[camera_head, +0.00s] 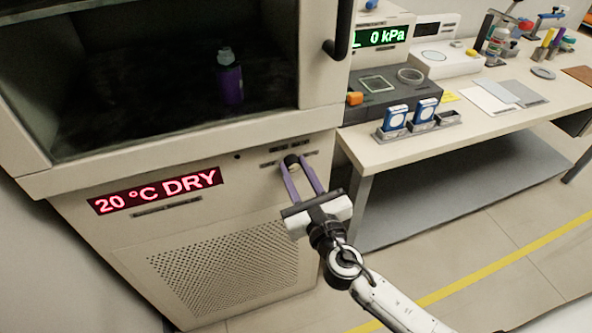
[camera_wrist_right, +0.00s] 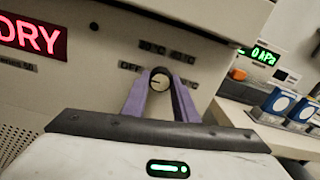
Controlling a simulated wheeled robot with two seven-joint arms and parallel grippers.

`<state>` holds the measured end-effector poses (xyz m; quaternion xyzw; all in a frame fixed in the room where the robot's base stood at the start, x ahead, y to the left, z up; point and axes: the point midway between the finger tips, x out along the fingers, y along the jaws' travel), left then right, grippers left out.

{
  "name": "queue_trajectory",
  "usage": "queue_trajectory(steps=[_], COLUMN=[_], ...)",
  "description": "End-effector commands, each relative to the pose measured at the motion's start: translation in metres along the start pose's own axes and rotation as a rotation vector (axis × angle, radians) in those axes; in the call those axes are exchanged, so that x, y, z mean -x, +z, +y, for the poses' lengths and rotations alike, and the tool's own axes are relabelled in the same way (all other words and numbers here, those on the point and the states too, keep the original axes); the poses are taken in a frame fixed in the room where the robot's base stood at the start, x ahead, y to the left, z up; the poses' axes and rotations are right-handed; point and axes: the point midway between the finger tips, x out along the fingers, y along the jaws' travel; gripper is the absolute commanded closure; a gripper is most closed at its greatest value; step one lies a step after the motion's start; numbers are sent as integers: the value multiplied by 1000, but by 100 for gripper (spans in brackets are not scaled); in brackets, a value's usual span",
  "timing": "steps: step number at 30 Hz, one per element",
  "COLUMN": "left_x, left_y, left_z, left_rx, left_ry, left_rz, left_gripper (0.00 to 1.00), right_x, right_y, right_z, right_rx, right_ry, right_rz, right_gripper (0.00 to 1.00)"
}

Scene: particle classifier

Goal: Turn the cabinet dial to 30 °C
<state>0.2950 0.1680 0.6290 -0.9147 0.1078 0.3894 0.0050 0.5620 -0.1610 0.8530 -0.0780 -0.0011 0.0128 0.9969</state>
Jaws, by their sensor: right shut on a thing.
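The cabinet (camera_head: 75,172) stands at the left, with a red display (camera_head: 158,190) reading "20 °C DRY" on its front. The dial (camera_head: 291,160) is a small round knob to the right of the display; it also shows in the right wrist view (camera_wrist_right: 159,82), with a dark pointer line on its pale face and small labels around it. My right gripper (camera_head: 293,165) is shut on the dial, its purple fingers on either side of it; the fingers also show in the right wrist view (camera_wrist_right: 159,85). My left gripper is not in view.
A purple bottle (camera_head: 230,82) stands inside the cabinet's dark chamber. A black handle (camera_head: 341,32) is at the cabinet's upper right. A table (camera_head: 385,156) to the right carries blue-and-white containers (camera_head: 395,118) in a rack and a device reading "0 kPa" (camera_head: 380,37).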

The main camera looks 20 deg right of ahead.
Motion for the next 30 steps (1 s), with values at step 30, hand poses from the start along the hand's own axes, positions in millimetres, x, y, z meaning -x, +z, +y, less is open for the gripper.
queue_trajectory(steps=[30], left_x=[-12], left_y=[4], left_z=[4], left_rx=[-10], left_ry=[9], left_rz=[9], left_gripper=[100], right_x=[1], right_y=[-1], right_z=[2], right_rx=[-668], right_ry=[0], right_rz=[7], right_gripper=[96])
